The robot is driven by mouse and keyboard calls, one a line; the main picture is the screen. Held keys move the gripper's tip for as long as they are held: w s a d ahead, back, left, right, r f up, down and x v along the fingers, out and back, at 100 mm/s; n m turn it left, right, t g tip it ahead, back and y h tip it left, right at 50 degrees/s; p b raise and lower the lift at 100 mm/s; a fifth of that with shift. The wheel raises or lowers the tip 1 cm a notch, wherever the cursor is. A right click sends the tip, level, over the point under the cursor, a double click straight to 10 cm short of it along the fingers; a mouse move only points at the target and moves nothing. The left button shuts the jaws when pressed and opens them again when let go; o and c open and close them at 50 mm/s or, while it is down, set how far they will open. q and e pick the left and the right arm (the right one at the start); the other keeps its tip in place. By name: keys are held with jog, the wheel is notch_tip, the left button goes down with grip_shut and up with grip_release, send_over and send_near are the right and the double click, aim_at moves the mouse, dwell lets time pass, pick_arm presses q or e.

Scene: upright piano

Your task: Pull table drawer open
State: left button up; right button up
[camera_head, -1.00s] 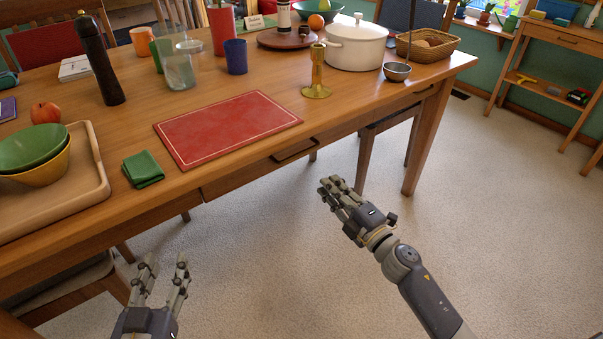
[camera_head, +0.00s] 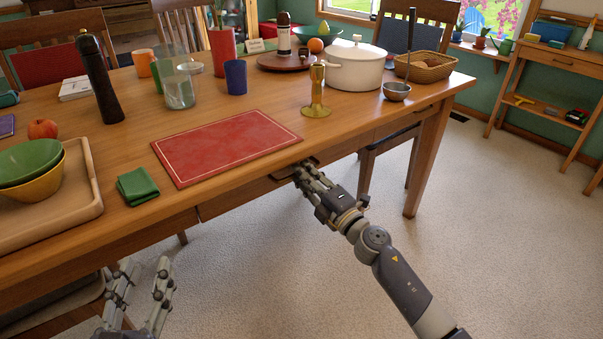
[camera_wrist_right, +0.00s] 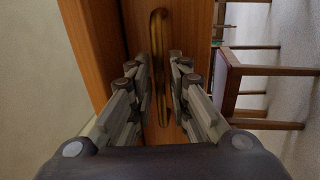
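The wooden table (camera_head: 130,110) has a drawer (camera_head: 235,198) in its front side, below the red placemat; its front looks flush with the table side. A dark bar handle (camera_head: 283,176) sits on the drawer front, partly hidden by my right gripper (camera_head: 303,170). In the right wrist view the handle (camera_wrist_right: 159,60) runs between the two open finger sets of my right gripper (camera_wrist_right: 155,82); I cannot tell whether they touch it. My left gripper (camera_head: 145,275) is open and empty, low in front of the table.
On the table near the drawer are a red placemat (camera_head: 225,145), a green cloth (camera_head: 137,186) and a brass candlestick (camera_head: 316,90). A tray (camera_head: 88,205) with bowls is at the left. A chair (camera_head: 70,315) stands under the table's left part.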

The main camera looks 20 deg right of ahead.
pick_arm(q)
jog(key=shift+r, duration=0.35)
pick_arm(e)
jog(key=shift+w+a+r, duration=0.15)
jog(key=shift+w+a, duration=0.1)
jog(key=shift+w, duration=0.4)
jog(key=shift+c, duration=0.4)
grip_shut()
jog(key=shift+s+d, duration=0.1)
